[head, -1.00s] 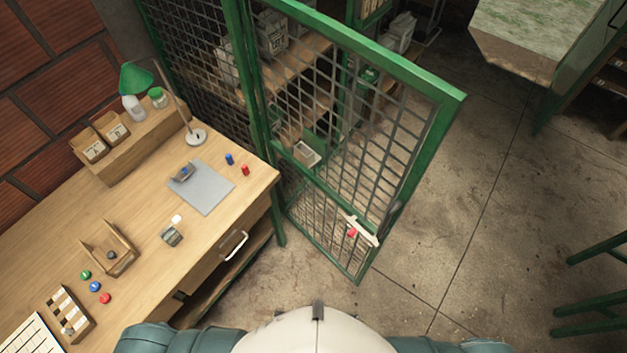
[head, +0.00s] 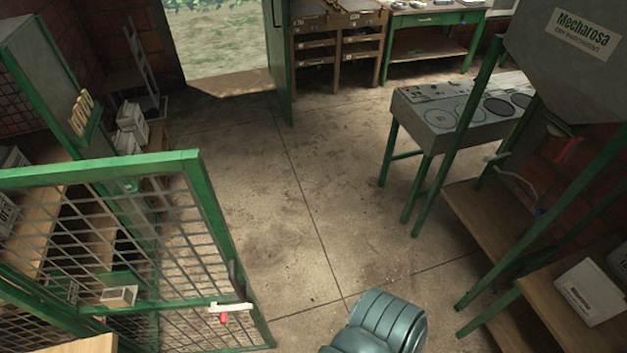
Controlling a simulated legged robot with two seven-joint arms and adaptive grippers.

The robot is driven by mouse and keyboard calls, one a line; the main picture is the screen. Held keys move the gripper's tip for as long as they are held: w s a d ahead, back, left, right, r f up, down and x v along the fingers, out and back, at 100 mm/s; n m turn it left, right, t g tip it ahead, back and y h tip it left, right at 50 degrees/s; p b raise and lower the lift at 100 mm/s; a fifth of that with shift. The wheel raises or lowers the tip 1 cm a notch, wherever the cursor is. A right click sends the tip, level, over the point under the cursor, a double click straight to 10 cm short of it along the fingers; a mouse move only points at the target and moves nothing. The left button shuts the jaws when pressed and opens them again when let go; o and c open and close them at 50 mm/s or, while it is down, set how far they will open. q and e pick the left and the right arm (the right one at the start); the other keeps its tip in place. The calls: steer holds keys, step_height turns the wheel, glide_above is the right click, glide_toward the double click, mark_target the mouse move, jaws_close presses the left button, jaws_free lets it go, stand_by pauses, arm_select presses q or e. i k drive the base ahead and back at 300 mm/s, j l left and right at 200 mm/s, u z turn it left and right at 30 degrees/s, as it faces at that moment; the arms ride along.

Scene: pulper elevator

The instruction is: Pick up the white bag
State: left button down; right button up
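A white bag (head: 590,292) with dark lettering sits on a low wooden shelf at the lower right of the head view, under the grey hopper. Part of another pale, similar item shows at the right edge, cut off by the frame. More white bag-like items (head: 130,125) are stacked at the left, behind the green mesh door. I cannot tell which white bag the task names. Neither of my grippers shows; only a teal padded part of my own body is at the bottom.
A green mesh door (head: 195,230) with a white latch stands at the left. A grey hopper (head: 570,60) on green legs stands at the right, beside a grey table (head: 445,115) with round plates. Open concrete floor (head: 260,190) lies in the middle. A doorway opens at the back.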

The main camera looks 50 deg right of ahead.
mark_target(594, 297)
steer(key=z, duration=4)
